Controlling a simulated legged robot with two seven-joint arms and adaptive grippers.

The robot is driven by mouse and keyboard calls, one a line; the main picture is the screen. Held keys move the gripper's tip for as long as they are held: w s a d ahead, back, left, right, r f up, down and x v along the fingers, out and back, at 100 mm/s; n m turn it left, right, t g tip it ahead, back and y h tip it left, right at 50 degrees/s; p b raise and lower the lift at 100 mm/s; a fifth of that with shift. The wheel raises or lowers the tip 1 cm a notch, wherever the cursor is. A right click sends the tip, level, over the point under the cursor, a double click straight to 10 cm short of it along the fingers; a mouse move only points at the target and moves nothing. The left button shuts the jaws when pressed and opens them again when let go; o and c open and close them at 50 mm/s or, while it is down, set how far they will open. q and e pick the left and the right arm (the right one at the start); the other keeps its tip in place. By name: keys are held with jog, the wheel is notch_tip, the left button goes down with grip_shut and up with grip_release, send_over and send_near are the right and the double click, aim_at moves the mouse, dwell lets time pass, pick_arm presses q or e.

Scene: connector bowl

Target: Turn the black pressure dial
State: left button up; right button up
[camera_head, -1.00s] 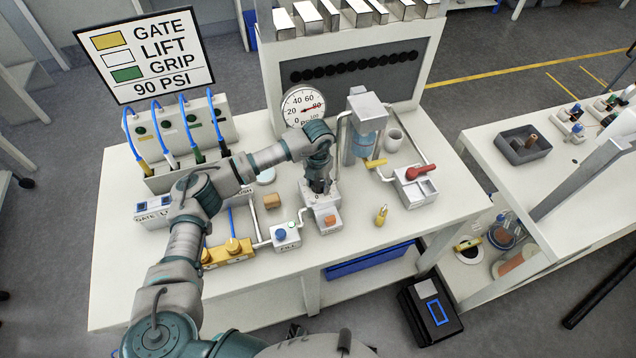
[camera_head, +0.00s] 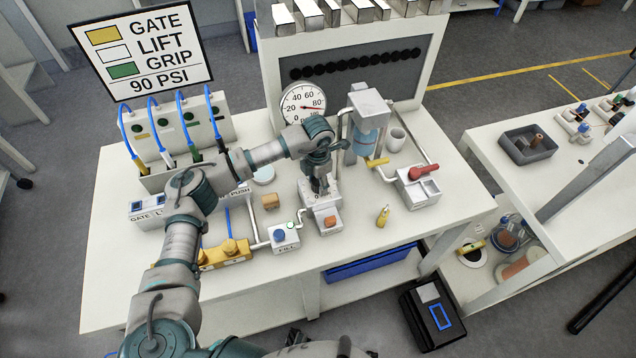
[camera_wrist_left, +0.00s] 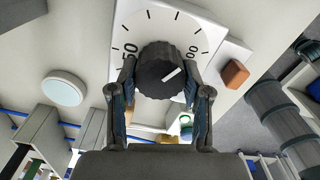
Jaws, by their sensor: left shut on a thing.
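The black pressure dial (camera_wrist_left: 160,71) shows in the left wrist view, a ribbed round knob with a white pointer line on a white scale plate (camera_wrist_left: 160,22). The line points up and right in that view. My left gripper (camera_wrist_left: 160,84) is shut on the dial, one finger on each side. In the head view my left gripper (camera_head: 319,184) reaches down onto the white dial box (camera_head: 325,203) and hides the knob. The round pressure gauge (camera_head: 303,104) stands behind it, its red needle near 80. My right gripper is not in view.
A sign (camera_head: 145,50) reads GATE, LIFT, GRIP, 90 PSI. Close to the dial are an orange button (camera_head: 330,221), a FILL box (camera_head: 284,238) and a small wooden block (camera_head: 270,201). A red-handled valve (camera_head: 424,171) and a yellow fitting (camera_head: 383,216) are to the right.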

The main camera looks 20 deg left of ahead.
aim_at(318, 181)
pick_arm(q)
jog(key=shift+f, duration=0.15)
jog(key=o, duration=1.2)
jog(key=shift+c, duration=0.2)
jog(key=shift+w, duration=0.1)
notch_tip(318, 181, up, 12)
jog(key=shift+f, duration=0.15)
